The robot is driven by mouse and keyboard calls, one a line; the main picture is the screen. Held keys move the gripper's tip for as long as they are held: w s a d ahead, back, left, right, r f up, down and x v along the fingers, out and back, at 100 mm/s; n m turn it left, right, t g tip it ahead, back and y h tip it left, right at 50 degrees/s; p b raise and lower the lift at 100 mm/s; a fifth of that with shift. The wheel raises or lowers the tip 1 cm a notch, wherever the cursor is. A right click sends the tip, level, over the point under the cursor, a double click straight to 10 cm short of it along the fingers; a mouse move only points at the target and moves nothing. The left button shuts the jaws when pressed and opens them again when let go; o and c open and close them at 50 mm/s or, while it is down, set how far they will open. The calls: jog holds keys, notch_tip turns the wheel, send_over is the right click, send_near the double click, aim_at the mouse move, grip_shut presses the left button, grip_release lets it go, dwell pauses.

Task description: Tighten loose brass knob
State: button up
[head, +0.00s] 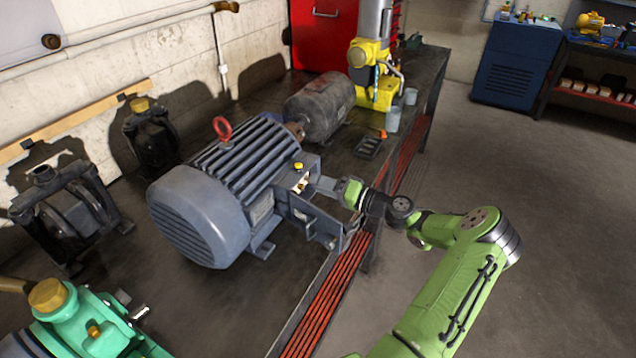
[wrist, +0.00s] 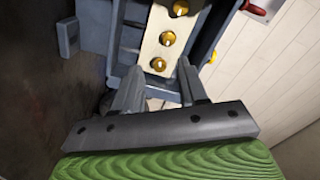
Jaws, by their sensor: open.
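A grey ribbed motor (head: 240,185) with a red lifting ring (head: 222,128) lies on the dark bench. Its open terminal box (head: 318,217) faces my arm. In the wrist view a pale plate in the box carries three brass knobs: a near one (wrist: 158,64), a middle one (wrist: 168,38) and a far one (wrist: 180,8). I cannot tell which is loose. My gripper (wrist: 158,76) is open and empty, its fingers on either side of the near knob's line; contact cannot be told. In the head view my gripper (head: 326,185) is at the box's right side.
A rust-grey motor (head: 318,105) and a yellow machine (head: 370,85) stand farther back on the bench (head: 262,300). A green pump (head: 85,325) is at front left, with dark frames (head: 65,215) near the wall. A red-handled part (wrist: 257,8) shows beyond the box. The floor at right is clear.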

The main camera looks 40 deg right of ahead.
jog(key=shift+w+a, duration=0.15)
jog(key=shift+w, duration=0.4)
grip_shut()
